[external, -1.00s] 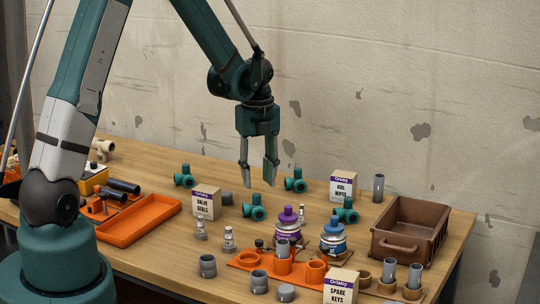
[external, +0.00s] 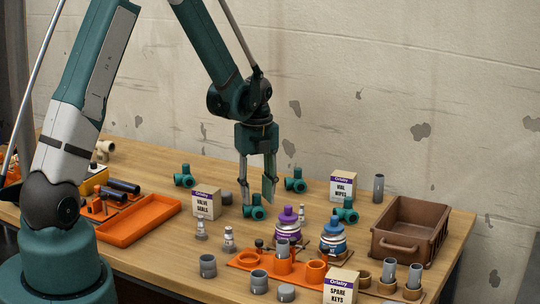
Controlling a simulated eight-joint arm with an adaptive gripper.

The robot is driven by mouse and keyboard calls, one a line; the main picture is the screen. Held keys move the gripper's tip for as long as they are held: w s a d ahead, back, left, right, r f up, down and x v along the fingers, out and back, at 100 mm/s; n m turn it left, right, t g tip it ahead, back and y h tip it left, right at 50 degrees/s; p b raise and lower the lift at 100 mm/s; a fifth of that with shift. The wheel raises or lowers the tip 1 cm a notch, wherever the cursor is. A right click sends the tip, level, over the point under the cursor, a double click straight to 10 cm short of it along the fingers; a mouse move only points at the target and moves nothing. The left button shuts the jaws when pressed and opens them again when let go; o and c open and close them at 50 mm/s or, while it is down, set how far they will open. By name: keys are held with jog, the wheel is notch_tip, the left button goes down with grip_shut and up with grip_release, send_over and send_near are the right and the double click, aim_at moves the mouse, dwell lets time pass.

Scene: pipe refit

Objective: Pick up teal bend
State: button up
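Several teal pipe fittings lie on the wooden table: one at the left (external: 185,177), one in the middle (external: 254,209), one behind it to the right (external: 295,181) and one farther right (external: 345,212). Their exact shapes are too small to tell apart. My gripper (external: 257,201) points down with its fingers apart and nothing held between them. Its fingertips are at the middle teal fitting and overlap its top in the picture. I cannot tell whether they touch it.
A valve seals box (external: 206,203) stands close left of the gripper. A purple bottle (external: 287,226) and a blue bottle (external: 333,236) stand to the front right.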

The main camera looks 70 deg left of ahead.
aim_at(257, 194)
dwell(0.4)
grip_shut()
jog(key=shift+r, duration=0.2)
notch_tip(257, 194, up, 10)
jog(key=p, duration=0.1)
jog(key=shift+f, duration=0.15)
dwell(0.6)
dwell(0.4)
